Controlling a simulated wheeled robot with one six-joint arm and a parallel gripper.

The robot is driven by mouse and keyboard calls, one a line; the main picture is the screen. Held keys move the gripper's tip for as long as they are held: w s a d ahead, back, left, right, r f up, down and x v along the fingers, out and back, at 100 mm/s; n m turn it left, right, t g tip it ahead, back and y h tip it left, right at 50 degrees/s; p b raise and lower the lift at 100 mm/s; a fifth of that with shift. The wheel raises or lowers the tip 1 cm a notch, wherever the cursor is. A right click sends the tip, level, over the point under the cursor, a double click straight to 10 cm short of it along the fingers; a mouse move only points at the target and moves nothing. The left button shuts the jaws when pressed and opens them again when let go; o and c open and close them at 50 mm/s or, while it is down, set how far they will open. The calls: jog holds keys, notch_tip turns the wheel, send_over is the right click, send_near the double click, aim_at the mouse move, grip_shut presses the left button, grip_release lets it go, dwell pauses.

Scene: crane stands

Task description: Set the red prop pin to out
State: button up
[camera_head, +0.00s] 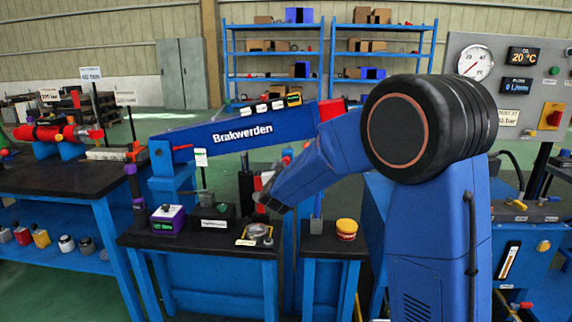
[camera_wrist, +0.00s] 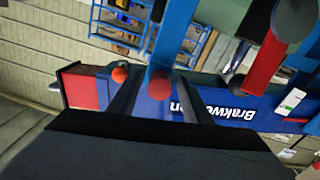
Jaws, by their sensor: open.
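In the wrist view, the two dark fingers of my gripper (camera_wrist: 157,82) stand apart, with nothing seen clamped between them. A blue rod with a round red end (camera_wrist: 160,85) shows between the fingers. A small red-orange ball (camera_wrist: 120,74) is by the left finger. I cannot tell for sure which of these is the red prop pin. Behind them runs the blue Brakwerden boom (camera_wrist: 232,108) with a red end block. In the head view, the boom (camera_head: 238,133) slopes up to the right, and my gripper (camera_head: 268,200) is below it, partly hidden by my wrist.
Below the boom, a dark-topped bench (camera_head: 190,243) holds a purple box (camera_head: 167,220), a black box and a round metal part. A yellow-red tub (camera_head: 346,230) stands on a small table to the right. A gauge panel (camera_head: 500,85) is at the right. In the wrist view, a thick red cylinder (camera_wrist: 264,66) hangs at the right.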

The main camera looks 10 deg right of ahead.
jog(key=shift+w+d, duration=0.1)
jog(key=shift+w, duration=0.15)
grip_shut()
jog(key=v, duration=0.9)
jog(key=shift+s, duration=0.1)
grip_release()
jog(key=shift+s, duration=0.1)
